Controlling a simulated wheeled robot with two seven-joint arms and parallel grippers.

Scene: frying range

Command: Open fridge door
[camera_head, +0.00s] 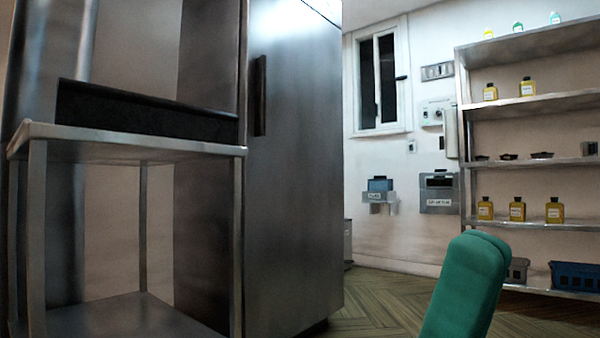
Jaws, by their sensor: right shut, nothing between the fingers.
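The fridge (295,190) is a tall brushed-steel cabinet left of centre in the head view. Its door looks closed, with no visible gap. A black vertical handle (260,96) sits on the door's left side, at upper height. My right gripper (482,243) shows as a green shape at the lower right, its fingers together and empty. It is to the right of the fridge and lower than the handle, apart from both. My left gripper is not in view.
A steel table (130,148) with a lower shelf stands left of the fridge, with a black tray-like thing (145,112) on top. A shelf rack (530,103) with yellow bottles stands at the right. Wooden floor (385,312) between fridge and rack looks clear.

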